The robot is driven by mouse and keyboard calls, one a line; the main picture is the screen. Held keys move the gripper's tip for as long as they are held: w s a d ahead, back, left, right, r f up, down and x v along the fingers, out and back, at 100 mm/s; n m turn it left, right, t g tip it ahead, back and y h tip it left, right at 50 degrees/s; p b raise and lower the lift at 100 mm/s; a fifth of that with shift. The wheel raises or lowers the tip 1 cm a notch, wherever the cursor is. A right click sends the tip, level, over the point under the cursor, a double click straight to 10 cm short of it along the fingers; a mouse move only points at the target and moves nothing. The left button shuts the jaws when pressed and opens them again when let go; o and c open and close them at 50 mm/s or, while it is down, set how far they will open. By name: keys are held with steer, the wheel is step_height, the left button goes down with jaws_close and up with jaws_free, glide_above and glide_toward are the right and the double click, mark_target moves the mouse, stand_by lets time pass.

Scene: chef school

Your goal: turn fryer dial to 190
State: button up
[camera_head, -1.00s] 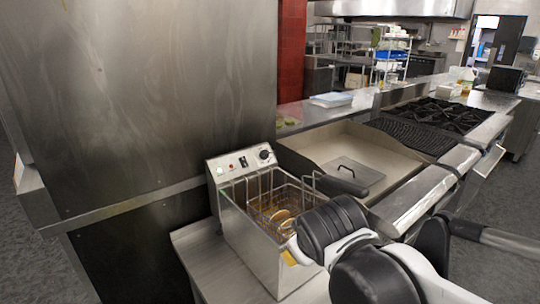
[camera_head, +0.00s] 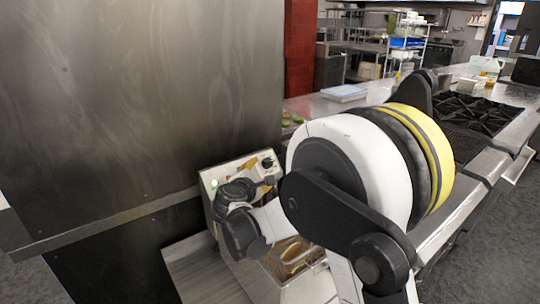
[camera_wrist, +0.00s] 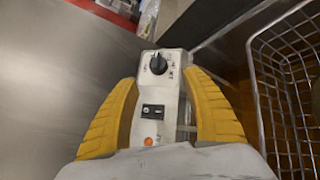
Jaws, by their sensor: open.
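The fryer's black dial (camera_wrist: 158,64) is on the light control panel, with small markings around it; I cannot read its setting. In the head view, the dial (camera_head: 267,162) is at the upper right of the fryer's panel (camera_head: 212,173). My gripper (camera_wrist: 160,78) is open and empty. Its two yellow fingers are on either side of the panel in the wrist view, with the dial just beyond the gap between the tips. No contact with the dial shows. In the head view my arm hides much of the fryer and gripper.
The fryer's wire basket (camera_wrist: 285,90) is close on the right in the wrist view. It shows partly below my arm in the head view (camera_head: 292,262). A tall steel panel (camera_head: 130,90) stands at the left. A stove (camera_head: 470,112) is at the right.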

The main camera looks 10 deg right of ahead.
steer(key=b+x, duration=0.3)
steer(key=x, duration=0.5)
steer(key=shift+w, duration=0.1)
steer(key=shift+w+d+b, duration=0.3)
steer(key=shift+w+b, duration=0.05)
steer(key=shift+w, duration=0.35)
jaws_close()
